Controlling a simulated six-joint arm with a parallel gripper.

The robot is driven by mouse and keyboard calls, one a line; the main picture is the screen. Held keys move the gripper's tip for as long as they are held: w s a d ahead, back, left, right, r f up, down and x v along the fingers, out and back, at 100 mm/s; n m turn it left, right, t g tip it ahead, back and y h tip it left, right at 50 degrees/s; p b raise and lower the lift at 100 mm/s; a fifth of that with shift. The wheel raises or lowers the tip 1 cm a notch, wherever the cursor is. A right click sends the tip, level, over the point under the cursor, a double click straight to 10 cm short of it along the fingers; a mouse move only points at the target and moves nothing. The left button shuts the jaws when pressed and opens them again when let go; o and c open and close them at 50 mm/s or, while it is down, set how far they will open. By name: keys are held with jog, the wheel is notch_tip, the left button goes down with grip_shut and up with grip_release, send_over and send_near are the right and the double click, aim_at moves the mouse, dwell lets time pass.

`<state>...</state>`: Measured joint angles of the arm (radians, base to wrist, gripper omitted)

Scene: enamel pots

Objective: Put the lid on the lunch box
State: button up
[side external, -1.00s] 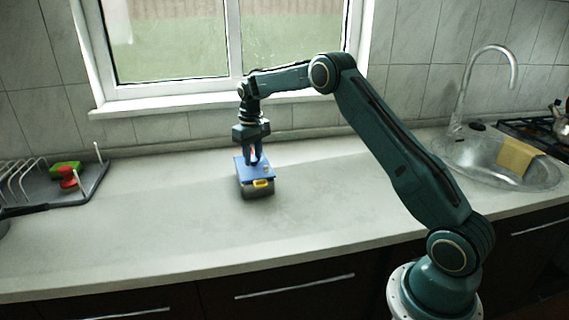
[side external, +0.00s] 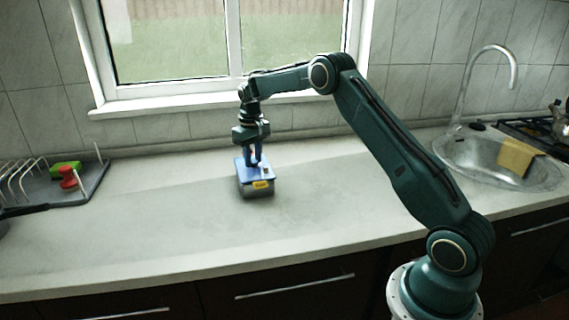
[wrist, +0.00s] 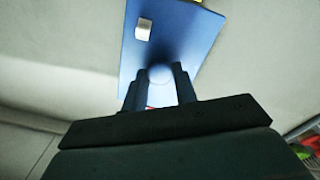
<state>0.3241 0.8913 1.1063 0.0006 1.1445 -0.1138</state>
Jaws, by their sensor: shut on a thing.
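The blue lid (side external: 246,174) lies on top of the grey lunch box (side external: 249,193) on the counter, roughly lined up with it. In the side view I cannot tell whether it is fully seated. A yellow clasp (side external: 260,185) shows at the front. My gripper (side external: 255,163) points down from above, its fingers shut on a round knob on the lid. The wrist view shows the knob (wrist: 160,74) between the fingertips and a small white block (wrist: 143,29) on the lid's top.
A dish rack (side external: 70,192) with a green and a red item stands at the left. The counter (side external: 140,235) around the box is clear. The window wall is behind.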

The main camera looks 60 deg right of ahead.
jog(key=shift+f, duration=0.45)
dwell(0.4)
jog(key=o, duration=1)
jog(key=shift+c, duration=0.2)
jog(key=shift+r, duration=0.15)
notch_tip(320, 180, up, 14)
jog(key=shift+f, duration=0.25)
jog(key=shift+r, duration=0.1)
